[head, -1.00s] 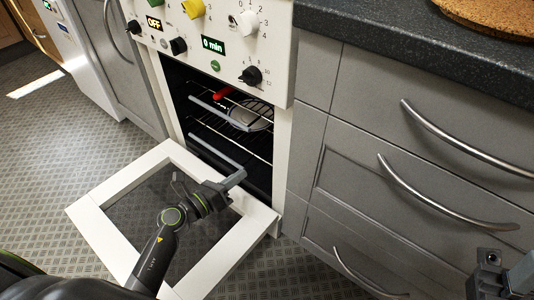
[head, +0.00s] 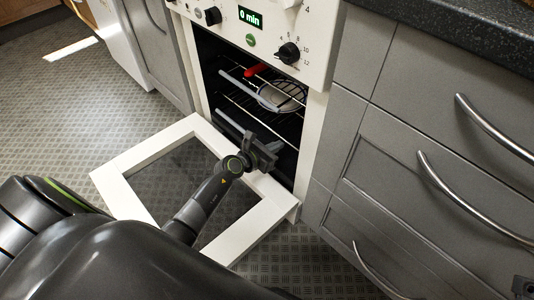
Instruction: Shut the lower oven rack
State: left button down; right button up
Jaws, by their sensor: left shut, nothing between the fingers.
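The white oven's cavity is open, and its glass-paned door (head: 142,160) lies folded down in front. The lower oven rack (head: 228,122) shows as a grey front bar with thin wires behind it. Its right part is hidden behind my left gripper. My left gripper (head: 264,152) is shut and empty, right at the lower rack's front, above the door's inner edge. I cannot tell whether it touches the bar. Only a small dark piece of my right gripper (head: 522,287) shows at the bottom right corner; its fingers cannot be made out.
The upper rack (head: 240,84) holds a round pan (head: 272,96) with a red handle. Oven knobs (head: 289,53) and a display are above. Grey drawers (head: 400,170) with curved metal handles stand close on the right. Patterned floor (head: 60,110) is free on the left.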

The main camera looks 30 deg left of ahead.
aim_at(293, 135)
pick_arm(q)
jog(key=shift+w+d+f, duration=0.15)
jog(key=shift+w+d, duration=0.05)
jog(key=shift+w, duration=0.35)
jog(key=w, duration=0.2)
jog(key=w+d, duration=0.1)
jog(key=w, duration=0.1)
jog(key=shift+d+b, duration=0.15)
jog(key=shift+b, duration=0.2)
jog(key=shift+w+d, duration=0.1)
jog(key=shift+w, duration=0.15)
jog(key=shift+r, duration=0.2)
